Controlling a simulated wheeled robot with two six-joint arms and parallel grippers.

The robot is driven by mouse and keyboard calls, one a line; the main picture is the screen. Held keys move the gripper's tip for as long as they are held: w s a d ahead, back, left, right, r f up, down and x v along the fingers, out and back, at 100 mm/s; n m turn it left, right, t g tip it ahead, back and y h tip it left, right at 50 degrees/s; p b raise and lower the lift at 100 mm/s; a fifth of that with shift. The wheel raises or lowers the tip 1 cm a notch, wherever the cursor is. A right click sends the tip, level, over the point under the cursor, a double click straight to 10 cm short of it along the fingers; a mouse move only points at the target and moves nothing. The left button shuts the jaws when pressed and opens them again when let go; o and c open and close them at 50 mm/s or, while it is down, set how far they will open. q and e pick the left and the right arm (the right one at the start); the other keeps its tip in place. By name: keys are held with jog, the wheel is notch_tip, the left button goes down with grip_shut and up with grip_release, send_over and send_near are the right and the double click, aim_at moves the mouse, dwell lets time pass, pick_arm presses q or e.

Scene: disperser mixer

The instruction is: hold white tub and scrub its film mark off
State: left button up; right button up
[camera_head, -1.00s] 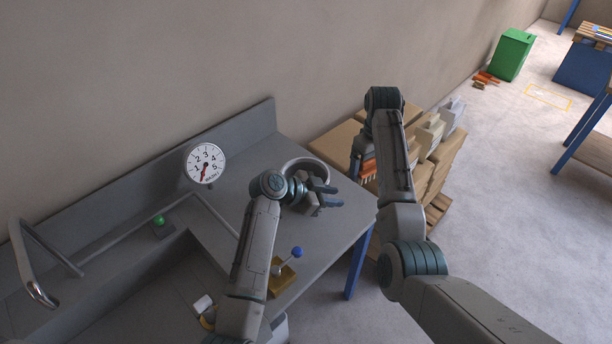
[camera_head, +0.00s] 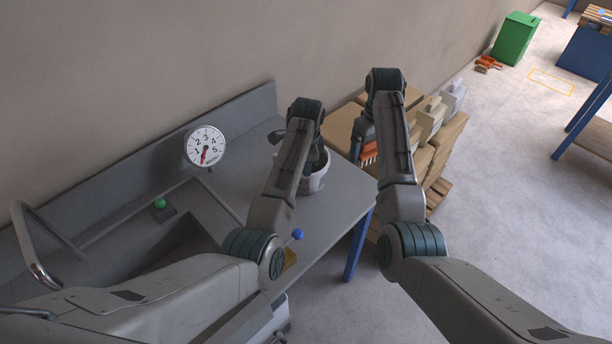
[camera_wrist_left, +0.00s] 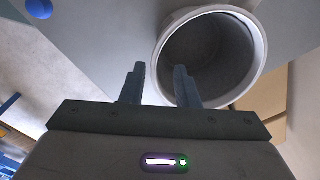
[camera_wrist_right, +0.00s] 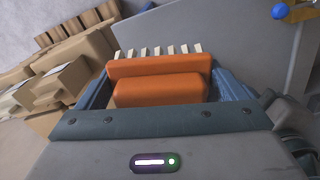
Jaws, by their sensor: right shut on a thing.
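The white tub (camera_head: 316,180) stands on the grey bench near its right end, partly hidden by my left arm. In the left wrist view, its open mouth (camera_wrist_left: 210,48) looks empty. My left gripper (camera_wrist_left: 160,72) is open at the tub; its two fingers appear on either side of the near rim, and contact cannot be told. My right gripper (camera_wrist_right: 160,88) is shut on an orange brush (camera_wrist_right: 158,88) with pale bristles. The brush (camera_head: 368,153) is held right of the tub, apart from it. I cannot make out the film mark.
A dial gauge (camera_head: 205,146) stands at the bench's back left, with a green button (camera_head: 159,203) and a bent metal rail (camera_head: 38,245) nearby. A blue knob (camera_head: 297,234) is at the front edge. Stacked cartons (camera_head: 432,125) stand beyond the bench's right end.

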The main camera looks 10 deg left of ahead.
pick_arm(q)
send_over(306, 193)
notch_tip(306, 193, down, 10)
jog(key=shift+s+r, duration=0.1)
jog(key=shift+r, duration=0.05)
grip_shut()
dwell(0.3)
